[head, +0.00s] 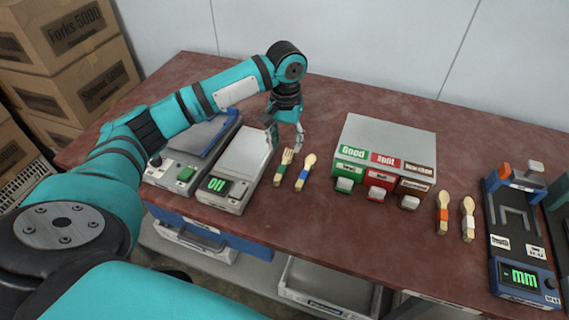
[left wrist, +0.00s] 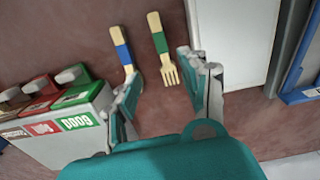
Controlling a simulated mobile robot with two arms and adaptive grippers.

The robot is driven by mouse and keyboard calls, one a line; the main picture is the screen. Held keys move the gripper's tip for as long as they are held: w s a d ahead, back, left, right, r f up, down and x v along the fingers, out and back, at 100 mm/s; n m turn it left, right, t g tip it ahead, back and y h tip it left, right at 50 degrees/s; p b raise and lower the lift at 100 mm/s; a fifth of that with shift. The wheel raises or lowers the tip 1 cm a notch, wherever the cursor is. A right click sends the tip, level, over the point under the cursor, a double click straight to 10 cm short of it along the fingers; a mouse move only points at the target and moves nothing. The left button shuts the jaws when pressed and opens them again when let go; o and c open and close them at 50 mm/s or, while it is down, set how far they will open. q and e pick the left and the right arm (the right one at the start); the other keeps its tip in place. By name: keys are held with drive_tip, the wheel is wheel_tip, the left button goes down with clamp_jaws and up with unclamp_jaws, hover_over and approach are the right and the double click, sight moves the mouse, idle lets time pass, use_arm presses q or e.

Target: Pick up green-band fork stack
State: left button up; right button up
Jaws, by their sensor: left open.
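The green-band fork stack (head: 281,174) lies on the red-brown table just right of the flat-topped scale, tines toward the back. My left gripper (head: 286,137) is open, pointing down above the table near the tine end. In the left wrist view, the same green-banded fork (left wrist: 160,42) lies between the lines of the two open fingers (left wrist: 163,82), with its tines at the opening and nothing gripped. The fork looks below the fingers and apart from them. My right gripper is not in view.
A blue-band spoon (head: 305,173) lies close right of the fork; its bowl end is near one finger in the wrist view. The scale (head: 240,160) stands close left. A grey button box (head: 385,140) is to the right, with two banded utensils (head: 443,214) beyond it.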

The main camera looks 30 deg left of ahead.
sight(284, 164)
use_arm(q)
wheel_tip(284, 164, down, 3)
drive_tip(key=shift+w+f, duration=0.1)
drive_tip(key=shift+f, duration=0.25)
drive_tip(key=f, duration=0.4)
drive_tip(key=shift+a+f, duration=0.2)
drive_tip(key=shift+a, duration=0.15)
drive_tip(key=shift+f, duration=0.3)
drive_tip(key=c, duration=0.8)
clamp_jaws()
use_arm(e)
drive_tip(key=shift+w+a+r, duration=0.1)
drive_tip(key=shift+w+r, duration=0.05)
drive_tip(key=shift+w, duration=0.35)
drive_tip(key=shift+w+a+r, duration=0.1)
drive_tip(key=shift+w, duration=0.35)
